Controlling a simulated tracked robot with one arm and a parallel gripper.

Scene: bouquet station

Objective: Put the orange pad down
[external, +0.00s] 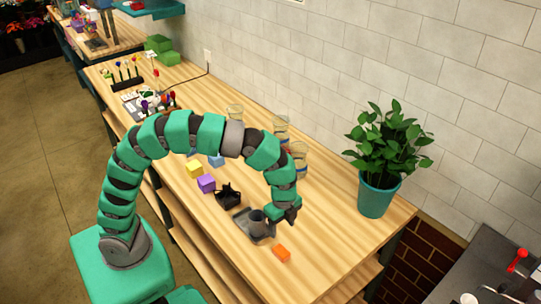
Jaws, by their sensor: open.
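The orange pad (281,254) lies on the wooden bench, toward the near right end. It is apart from the grey tray to its upper left. My gripper (289,216) hangs above the bench, a little up from the pad in the picture and close to the tray's right side. Its fingers are small and dark here, and it is open. Nothing shows held in it, and the pad is clear of it.
A grey tray (268,236) with a grey cup (257,221) stands beside the pad. A black holder (228,196), a purple block (206,183) and a yellow block (194,169) lie further left. A potted plant (375,196) stands at right. Bench around the pad is free.

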